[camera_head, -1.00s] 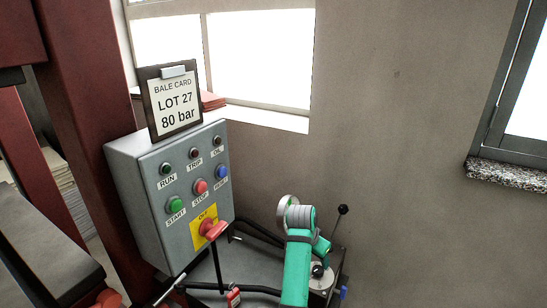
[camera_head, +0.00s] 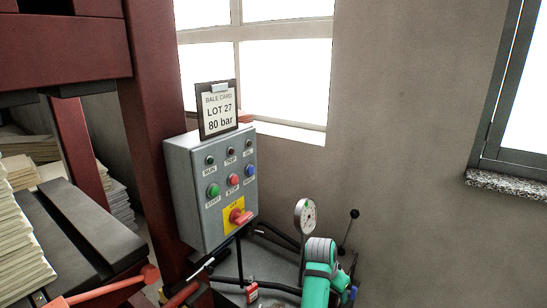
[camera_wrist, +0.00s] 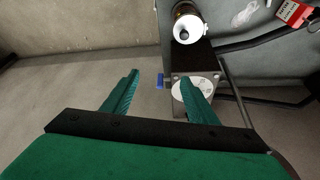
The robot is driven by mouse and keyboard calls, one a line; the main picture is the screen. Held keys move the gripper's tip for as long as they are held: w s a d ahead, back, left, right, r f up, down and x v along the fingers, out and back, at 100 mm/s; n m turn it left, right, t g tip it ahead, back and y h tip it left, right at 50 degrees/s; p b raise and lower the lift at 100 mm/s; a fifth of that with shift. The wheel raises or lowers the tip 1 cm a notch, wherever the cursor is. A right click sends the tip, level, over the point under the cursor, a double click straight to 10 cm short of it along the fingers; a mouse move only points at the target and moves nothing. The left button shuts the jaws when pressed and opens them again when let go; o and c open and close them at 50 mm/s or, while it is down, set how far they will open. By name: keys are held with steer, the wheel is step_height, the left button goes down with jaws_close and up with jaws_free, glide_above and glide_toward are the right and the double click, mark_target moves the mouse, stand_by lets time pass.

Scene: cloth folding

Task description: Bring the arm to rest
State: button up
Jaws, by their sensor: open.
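My green arm shows at the lower middle of the head view, in front of the grey machine bench (camera_head: 262,265). My gripper (camera_wrist: 165,85) shows in the wrist view with two green fingers spread apart and nothing between them. The right finger overlaps a round pale metal part (camera_wrist: 178,92) on a dark block; I cannot tell whether they touch. The left finger stands over bare floor. In the head view my fingers cannot be made out.
A grey control box (camera_head: 205,215) with several buttons and a red switch (camera_head: 240,216) stands at centre left, with a bale card (camera_head: 217,108) on top. A pressure gauge (camera_head: 306,215) and a black-knobbed lever (camera_head: 354,214) rise close to my arm.

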steer(key=s+a+f+n+t, duration=0.2)
steer(key=s+a+f, duration=0.1)
steer(key=s+f, duration=0.55)
steer(key=s+a+f+n+t, duration=0.25)
steer(key=s+f, duration=0.25)
steer(key=f, duration=0.7)
steer(key=s+a+f+n+t, duration=0.1)
steer(key=s+a+f+t, duration=0.15)
steer(key=s+a, duration=0.45)
steer(key=s+a+r+n+t+y, duration=0.15)
steer(key=s+r, duration=0.25)
steer(key=s, duration=0.5)
steer(key=s+a+r+n+t+y, duration=0.1)
steer(key=s+a+r, duration=0.15)
steer(key=s, duration=0.55)
steer(key=s+a+r+n+t+y, duration=0.1)
steer(key=s+a+r, duration=0.1)
steer(key=s+r, duration=0.5)
steer(key=s+a+r+t, duration=0.1)
steer(key=s+r+t, duration=0.1)
steer(key=s+r, duration=0.6)
steer(key=shift+s+a+r+n, duration=0.25)
steer(key=shift+s+n, duration=0.05)
steer(key=shift+s, duration=0.05)
steer(key=shift+s, duration=0.1)
